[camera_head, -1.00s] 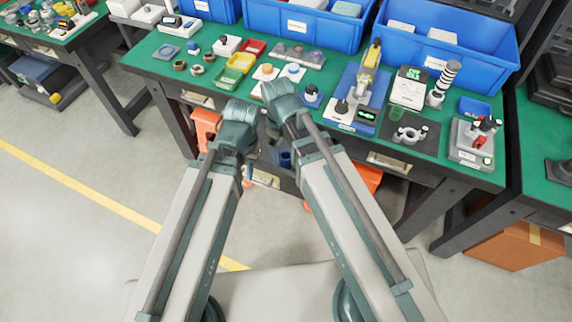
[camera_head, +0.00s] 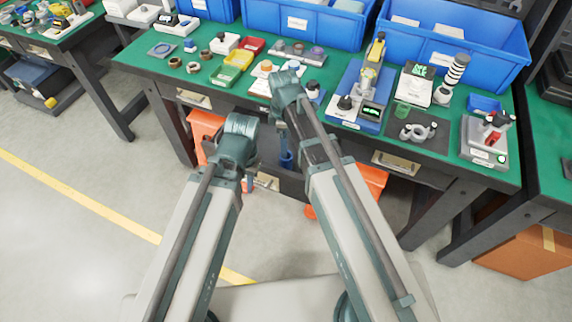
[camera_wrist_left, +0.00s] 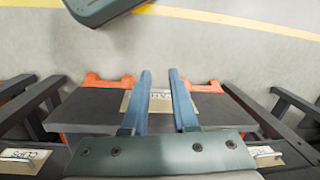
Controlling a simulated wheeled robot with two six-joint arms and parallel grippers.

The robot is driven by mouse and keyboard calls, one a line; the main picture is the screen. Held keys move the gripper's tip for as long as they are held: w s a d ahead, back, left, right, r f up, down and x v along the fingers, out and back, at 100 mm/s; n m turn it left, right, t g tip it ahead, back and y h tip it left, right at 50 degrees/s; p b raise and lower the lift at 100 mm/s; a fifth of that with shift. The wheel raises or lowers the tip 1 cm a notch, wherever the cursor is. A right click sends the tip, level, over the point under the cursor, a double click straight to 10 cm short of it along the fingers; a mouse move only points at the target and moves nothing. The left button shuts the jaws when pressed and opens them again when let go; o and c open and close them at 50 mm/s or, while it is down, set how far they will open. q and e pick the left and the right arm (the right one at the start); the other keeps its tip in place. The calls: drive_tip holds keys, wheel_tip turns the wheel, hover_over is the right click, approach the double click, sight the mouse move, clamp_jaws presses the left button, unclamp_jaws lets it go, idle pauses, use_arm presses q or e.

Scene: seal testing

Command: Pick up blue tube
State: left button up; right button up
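I cannot single out the blue tube with certainty. A small blue piece (camera_head: 190,46) stands on the left part of the green bench top (camera_head: 150,68), beside some rings; it is too small to tell its shape. My left gripper (camera_head: 247,183) hangs in front of the bench, below the top's front edge, mostly hidden by its wrist. In the left wrist view its two blue-grey fingers (camera_wrist_left: 160,75) are apart with nothing between them. My right gripper (camera_head: 286,157) hangs in front of the bench, partly hidden by its arm; its opening does not show clearly.
Large blue bins (camera_head: 305,27) line the back of the bench. Drawers and orange parts (camera_head: 206,132) are below. The floor in front is open.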

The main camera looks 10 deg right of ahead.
sight(285, 161)
use_arm(q)
wheel_tip(285, 161, down, 6)
drive_tip(key=b, duration=0.5)
use_arm(e)
wheel_tip(285, 161, down, 6)
drive_tip(key=shift+f, duration=0.1)
use_arm(q)
drive_tip(key=shift+f, duration=0.1)
use_arm(e)
wheel_tip(285, 161, down, 5)
drive_tip(key=b, duration=0.5)
drive_tip(key=shift+d+f, duration=0.1)
use_arm(q)
wheel_tip(285, 161, down, 5)
use_arm(e)
clamp_jaws()
drive_tip(key=shift+r, duration=0.2)
